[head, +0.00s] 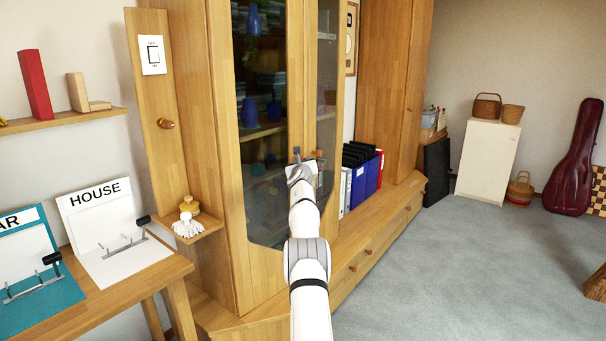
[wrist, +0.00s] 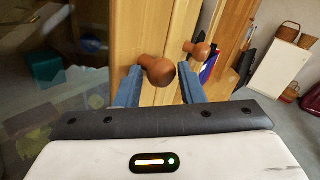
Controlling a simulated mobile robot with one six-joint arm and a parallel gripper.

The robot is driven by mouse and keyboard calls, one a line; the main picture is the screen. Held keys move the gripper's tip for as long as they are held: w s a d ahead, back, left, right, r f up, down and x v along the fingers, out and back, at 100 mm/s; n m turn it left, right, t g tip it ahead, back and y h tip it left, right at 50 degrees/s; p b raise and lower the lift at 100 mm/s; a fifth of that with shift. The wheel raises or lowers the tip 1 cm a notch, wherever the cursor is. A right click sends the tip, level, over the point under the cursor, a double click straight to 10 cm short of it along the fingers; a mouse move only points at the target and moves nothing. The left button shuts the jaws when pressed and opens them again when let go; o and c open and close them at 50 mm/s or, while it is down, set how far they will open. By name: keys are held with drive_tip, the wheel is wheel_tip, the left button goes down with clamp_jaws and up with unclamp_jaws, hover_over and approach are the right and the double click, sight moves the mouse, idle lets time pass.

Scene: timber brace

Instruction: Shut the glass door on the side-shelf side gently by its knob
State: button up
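The left glass door (head: 262,110), on the side of the small side shelf (head: 205,228), stands upright in the wooden cabinet. Its glass also shows dark in the wrist view (wrist: 60,60). Its round brown wooden knob (wrist: 158,70) lies between the two blue fingers of my gripper (wrist: 160,88), which are apart. I cannot tell whether a finger touches the knob. In the head view my gripper (head: 307,158) is in front of the door's inner edge and hides the knob. Whether the door is fully flush is unclear.
The right door's knob (wrist: 200,52) is close to my right finger. Blue and black binders (head: 365,170) stand on the low ledge to the right.

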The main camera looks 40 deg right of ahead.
drive_tip(key=b+v, duration=0.8)
drive_tip(key=b, duration=0.7)
drive_tip(key=shift+b, duration=0.35)
drive_tip(key=shift+d, duration=0.15)
drive_tip(key=s+a+r+m+g+p, duration=0.1)
drive_tip(key=s+a+r+m+p, duration=0.1)
drive_tip(key=a+r+m+p, duration=0.9)
drive_tip(key=s+a+r+m+g+y+p, duration=0.1)
drive_tip(key=s+a+r+m+p, duration=0.2)
drive_tip(key=a, duration=0.4)
drive_tip(key=s+a+r+m+g+p, duration=0.1)
drive_tip(key=s+a+m+g+p, duration=0.15)
drive_tip(key=s+a, duration=0.35)
drive_tip(key=s+a+f+m+g+y+p, duration=0.3)
drive_tip(key=s+a+m+p, duration=0.4)
drive_tip(key=s+a, duration=0.9)
drive_tip(key=s+a+f+m+g+y+p, duration=0.3)
drive_tip(key=s+a+f+m+y+p, duration=0.2)
drive_tip(key=s+a, duration=1)
drive_tip(key=m+y+p, duration=0.2)
drive_tip(key=y, duration=0.1)
drive_tip(key=shift+s+a, duration=0.4)
